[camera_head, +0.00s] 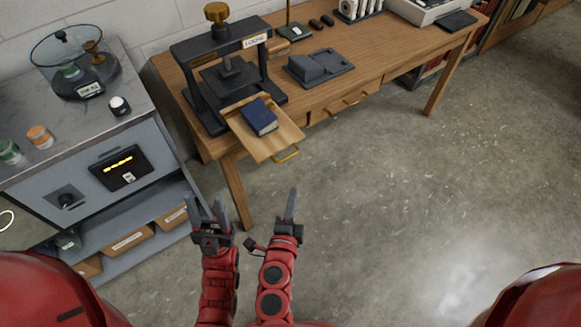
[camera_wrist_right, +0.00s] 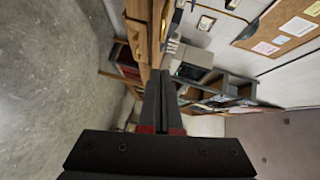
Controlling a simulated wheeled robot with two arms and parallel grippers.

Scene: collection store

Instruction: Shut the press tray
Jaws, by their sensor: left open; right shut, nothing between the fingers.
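The press tray (camera_head: 270,146) is a light wooden board pulled out from the dark press (camera_head: 222,75) on the wooden table. My left gripper (camera_head: 217,209) is open and empty, in front of and below the tray. My right gripper (camera_head: 292,206) is shut and empty, below the tray handle and apart from it. In the right wrist view the shut fingers (camera_wrist_right: 160,100) point toward wooden furniture; I cannot make out the tray there.
A grey cabinet (camera_head: 85,160) with a glass-domed device (camera_head: 77,65) and jars stands at the left. A dark grey holder (camera_head: 320,67) sits right of the press. The table (camera_head: 380,50) has drawers with brass handles. The concrete floor (camera_head: 400,200) to the right is clear.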

